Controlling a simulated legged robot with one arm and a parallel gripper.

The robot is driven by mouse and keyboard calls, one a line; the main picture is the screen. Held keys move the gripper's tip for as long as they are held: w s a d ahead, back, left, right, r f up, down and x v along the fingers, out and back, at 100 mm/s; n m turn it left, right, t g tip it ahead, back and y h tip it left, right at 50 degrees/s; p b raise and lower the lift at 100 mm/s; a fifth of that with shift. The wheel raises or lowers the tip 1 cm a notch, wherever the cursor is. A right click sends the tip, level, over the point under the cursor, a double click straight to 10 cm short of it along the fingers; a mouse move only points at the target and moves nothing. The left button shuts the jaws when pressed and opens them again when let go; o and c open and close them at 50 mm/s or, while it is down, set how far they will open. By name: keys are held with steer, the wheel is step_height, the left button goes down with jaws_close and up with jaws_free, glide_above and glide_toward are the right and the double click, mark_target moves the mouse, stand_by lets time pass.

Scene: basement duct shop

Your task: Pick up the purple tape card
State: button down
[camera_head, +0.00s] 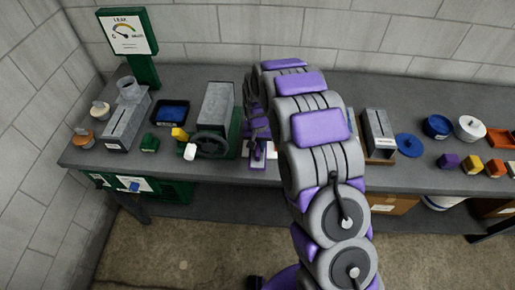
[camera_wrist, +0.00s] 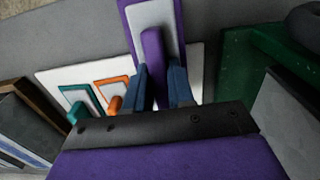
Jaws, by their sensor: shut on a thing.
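The purple tape card (camera_wrist: 178,25) has a purple border, a pale middle and an upright purple grip. My gripper (camera_wrist: 159,88) is shut on that grip, with one blue finger on each side in the wrist view. The card looks larger than the other cards and overlaps the far edge of a white board (camera_wrist: 55,82); I cannot tell how far it is above the board. A teal card (camera_wrist: 75,100) and an orange card (camera_wrist: 112,90) lie on the board to the left. In the head view my arm hides most of this spot.
A green machine with a handwheel (camera_head: 208,143) stands close on the left in the head view. A metal box with a wooden base (camera_head: 378,132) is to the right. Coloured blocks, including a yellow one (camera_head: 472,164), sit farther right on the grey counter (camera_head: 180,75).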

steer(key=s+d+r+p, duration=0.1)
steer(key=s+d, duration=0.8)
steer(key=s, duration=0.4)
steer(key=shift+d+r, duration=0.2)
steer(key=shift+r, duration=0.05)
